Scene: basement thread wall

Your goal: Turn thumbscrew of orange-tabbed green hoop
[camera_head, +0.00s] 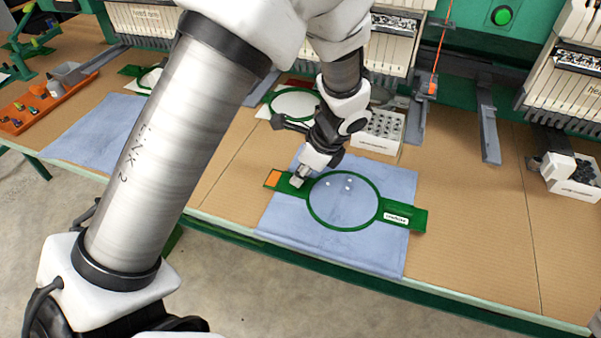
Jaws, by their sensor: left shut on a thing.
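The green hoop (377,209) with an orange tab (272,179) at its left end lies on a blue cloth (390,255) on the table. A white label (397,218) is on its right arm. My left gripper (298,181) points down at the hoop's left side, between the orange tab and the ring. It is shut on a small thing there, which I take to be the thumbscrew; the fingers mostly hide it. My right gripper is not in view.
Another green hoop (271,97) lies behind my left wrist. A white box of small round items (377,146) stands behind the hoop. Grey machine arms (488,130) reach over the table from the back. An orange tray (40,112) is at far left. Bare table lies to the right.

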